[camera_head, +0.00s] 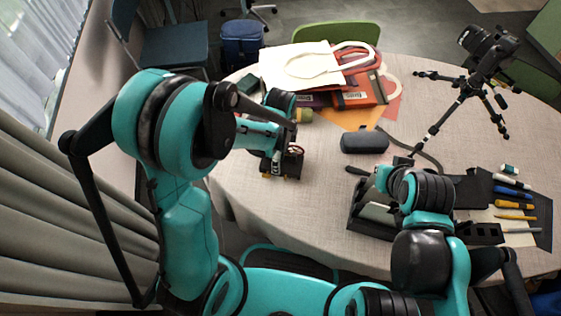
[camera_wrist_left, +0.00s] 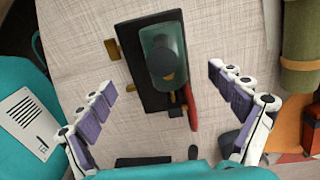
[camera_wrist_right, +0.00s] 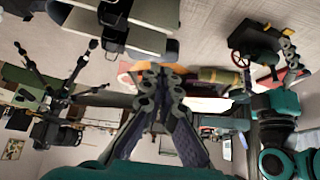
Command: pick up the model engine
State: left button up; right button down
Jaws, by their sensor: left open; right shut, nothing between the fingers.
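The model engine (camera_head: 290,166) stands on the table at the left, partly hidden by my left arm in the head view. In the left wrist view the engine (camera_wrist_left: 165,60) has a dark rectangular base, a green cylinder and a red wheel. My left gripper (camera_wrist_left: 162,84) is open above it, its fingers apart on either side of the engine's lower part, with nothing held. The engine also shows at the upper right of the right wrist view (camera_wrist_right: 254,42). My right gripper (camera_wrist_right: 163,75) is shut and empty, away from the engine.
Near the engine lie a green roll (camera_wrist_left: 299,45), a cream tote bag (camera_head: 300,66) and a red box (camera_head: 358,92). A dark case (camera_head: 364,140) lies mid-table. A camera tripod (camera_head: 466,95) stands at the right. A tool tray (camera_head: 362,212) is by my right arm. Table front-left is clear.

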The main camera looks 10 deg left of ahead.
pick_arm(q)
notch_tip(320, 180, down, 3)
jog(key=shift+f+b, duration=0.1)
jog(key=shift+b, duration=0.4)
pick_arm(e)
jog(key=shift+f, duration=0.8)
pick_arm(q)
jog(key=shift+c, duration=0.4)
jog(key=c, duration=1.9)
jog(key=shift+r, duration=0.3)
pick_arm(e)
jog(key=shift+r, duration=0.1)
